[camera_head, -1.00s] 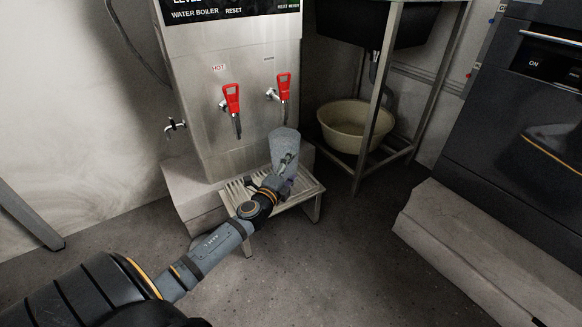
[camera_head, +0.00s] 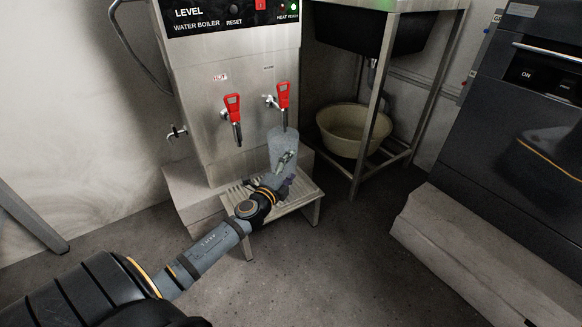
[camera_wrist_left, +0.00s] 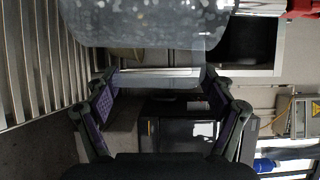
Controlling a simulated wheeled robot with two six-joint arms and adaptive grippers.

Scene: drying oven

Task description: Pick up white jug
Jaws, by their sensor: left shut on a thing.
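The jug (camera_head: 283,143) is a translucent, pale grey vessel standing roughly upright under the right red tap of the water boiler. My right gripper is not in view.
The steel water boiler (camera_head: 205,110) has two red-handled taps, the right one (camera_head: 283,95) just over the jug's rim. A slatted rack (camera_head: 303,193) stands in front. A beige basin (camera_head: 350,125) sits under the sink at right. A dark oven (camera_head: 525,130) is far right. The front floor is clear.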

